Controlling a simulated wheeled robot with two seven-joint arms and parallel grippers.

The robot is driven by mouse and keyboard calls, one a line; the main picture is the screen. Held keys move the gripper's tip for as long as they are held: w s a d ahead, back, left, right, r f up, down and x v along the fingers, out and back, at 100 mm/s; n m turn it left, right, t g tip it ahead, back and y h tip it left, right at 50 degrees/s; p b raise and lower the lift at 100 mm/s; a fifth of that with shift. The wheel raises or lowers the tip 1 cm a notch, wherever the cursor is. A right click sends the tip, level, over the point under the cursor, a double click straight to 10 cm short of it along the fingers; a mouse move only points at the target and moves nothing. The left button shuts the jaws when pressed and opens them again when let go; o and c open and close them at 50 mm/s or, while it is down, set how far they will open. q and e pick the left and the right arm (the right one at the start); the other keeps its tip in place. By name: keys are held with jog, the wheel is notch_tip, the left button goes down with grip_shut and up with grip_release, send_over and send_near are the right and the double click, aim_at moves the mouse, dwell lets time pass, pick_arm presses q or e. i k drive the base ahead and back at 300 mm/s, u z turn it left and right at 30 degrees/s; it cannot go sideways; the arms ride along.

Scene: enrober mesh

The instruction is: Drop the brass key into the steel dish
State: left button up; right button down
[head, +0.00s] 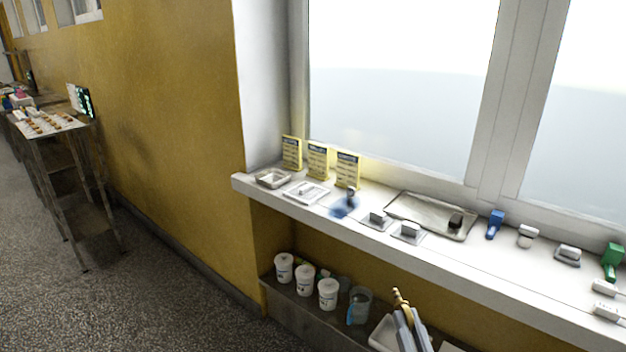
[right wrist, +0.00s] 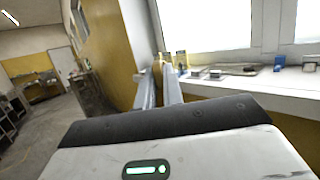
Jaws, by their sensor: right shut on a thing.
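My right gripper (head: 406,314) is at the lower middle of the head view, in front of the low shelf and below the window sill. It is shut on a brass-coloured piece, the brass key (head: 398,296), which sticks up past the fingertips. In the right wrist view the key (right wrist: 157,68) shows between the two grey fingers; its shape is partly hidden. A small square steel dish (head: 272,185) stands at the left end of the sill, up and left of the gripper, well apart from it. My left gripper is not in view.
On the white sill (head: 520,270) stand yellow cards (head: 348,170), a clear-lidded tray (head: 305,193), a blue blurred thing (head: 344,206), grey blocks, and a larger metal tray (head: 410,224) with a dark block. White tubs (head: 305,281) and a clear beaker (head: 360,305) stand on the shelf below.

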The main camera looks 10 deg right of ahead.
aim_at(273, 178)
jog(key=z, duration=0.05)
jog(key=k, duration=0.5)
jog(key=u, duration=1.05)
jog(key=i, duration=3.6)
jog(key=z, duration=1.6)
jog(key=i, duration=0.55)
jog(key=z, duration=0.5)
